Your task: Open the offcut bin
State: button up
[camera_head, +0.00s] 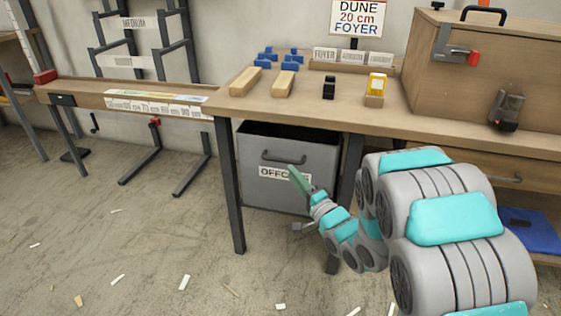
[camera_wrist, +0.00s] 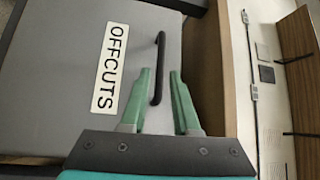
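The offcut bin (camera_head: 307,154) is a grey box under the workbench, with a white OFFCUTS label and a dark bar handle (camera_head: 283,160) on its front. A dark gap shows along its top, below the bench. In the wrist view the bin's front (camera_wrist: 60,75) appears turned on its side, with the handle (camera_wrist: 159,60) right of the label. My gripper (camera_wrist: 160,73) is open, its two green fingers on either side of the handle's near end in the picture. I cannot tell whether they touch it. In the head view my gripper (camera_head: 294,172) is before the bin front, covering part of the label.
The workbench (camera_head: 330,108) carries wood blocks, blue pieces, a black item and a yellow item. A bench leg (camera_head: 229,185) stands left of the bin. A wooden case (camera_head: 490,60) is at right. Small scraps lie on the floor; the floor at left front is mostly clear.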

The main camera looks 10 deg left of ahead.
aim_at(280, 160)
jog(key=shift+x, duration=3.85)
jog(key=shift+c, duration=0.2)
grip_shut()
